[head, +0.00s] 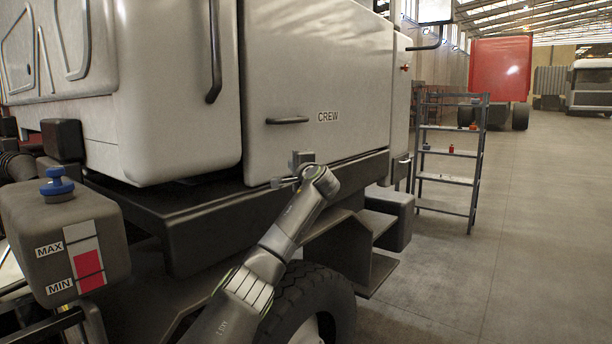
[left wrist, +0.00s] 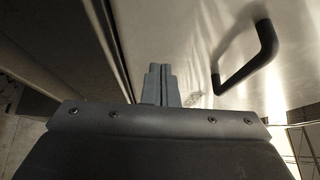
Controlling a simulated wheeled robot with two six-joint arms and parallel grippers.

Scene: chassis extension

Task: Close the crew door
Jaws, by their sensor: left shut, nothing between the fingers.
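The crew door (head: 318,80) is a pale panel marked CREW on the truck's side, with a dark horizontal handle (head: 287,121). It looks flush or nearly flush with the body; I cannot tell if it is fully shut. My left gripper (head: 298,160) is shut and empty, low in front of the door, below the handle and near the bottom edge. In the left wrist view the closed fingers (left wrist: 161,72) are against or close to the door (left wrist: 190,40), with the handle (left wrist: 247,60) to their upper right. My right gripper is out of view.
A reservoir (head: 62,245) marked MAX and MIN stands at the left. A wheel (head: 318,295) and dark step (head: 388,218) are below the door. A metal shelf rack (head: 450,180) stands right of the truck. The floor farther right is clear.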

